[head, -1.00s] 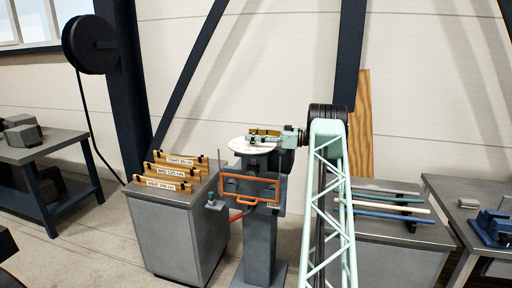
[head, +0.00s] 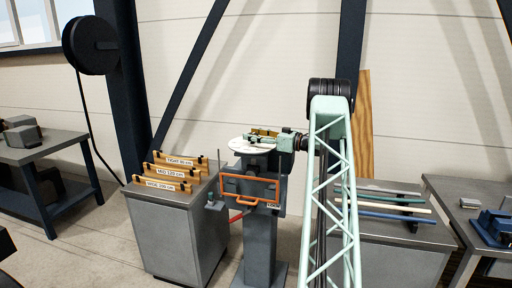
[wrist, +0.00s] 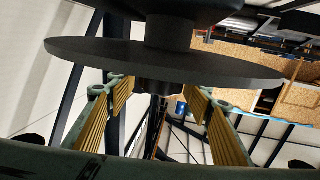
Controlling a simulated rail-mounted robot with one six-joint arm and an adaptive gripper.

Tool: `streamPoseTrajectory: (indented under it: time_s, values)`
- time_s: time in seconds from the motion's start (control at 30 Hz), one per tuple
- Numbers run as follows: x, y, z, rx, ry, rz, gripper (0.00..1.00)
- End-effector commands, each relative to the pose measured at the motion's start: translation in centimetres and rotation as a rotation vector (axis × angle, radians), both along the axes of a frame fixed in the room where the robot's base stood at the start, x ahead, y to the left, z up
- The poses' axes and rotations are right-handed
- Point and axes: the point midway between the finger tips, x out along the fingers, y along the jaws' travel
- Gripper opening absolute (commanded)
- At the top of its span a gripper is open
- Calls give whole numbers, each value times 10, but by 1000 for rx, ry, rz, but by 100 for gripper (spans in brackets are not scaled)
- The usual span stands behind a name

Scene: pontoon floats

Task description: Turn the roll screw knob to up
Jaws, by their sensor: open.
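A round pale disc (head: 250,143) sits on top of the grey machine post (head: 259,240) in the head view. My gripper (head: 263,134) is level just over this disc, with its fingers pointing left. In the wrist view a grey disc (wrist: 165,62) crosses close in front, seen nearly edge-on. A short dark hub (wrist: 157,86), which may be the roll screw knob, shows at the disc's middle. My gripper (wrist: 158,103) is open, its yellow-padded fingers apart on either side of the hub. I cannot tell whether they touch it. Any knob marking is hidden.
An orange handle frame (head: 250,190) is on the post's front. Left is a grey cabinet (head: 170,235) with labelled wooden racks (head: 172,172). Right is a table with several coloured rods (head: 385,204). A dark slanted beam (head: 195,75) stands behind.

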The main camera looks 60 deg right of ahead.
Motion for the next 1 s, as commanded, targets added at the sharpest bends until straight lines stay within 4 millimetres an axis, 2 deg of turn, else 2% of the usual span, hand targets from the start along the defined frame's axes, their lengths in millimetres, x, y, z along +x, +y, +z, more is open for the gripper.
streamPoseTrajectory:
  time_s: [1.0]
  values:
    - [1, 2, 0, 1, 0, -340, 47]
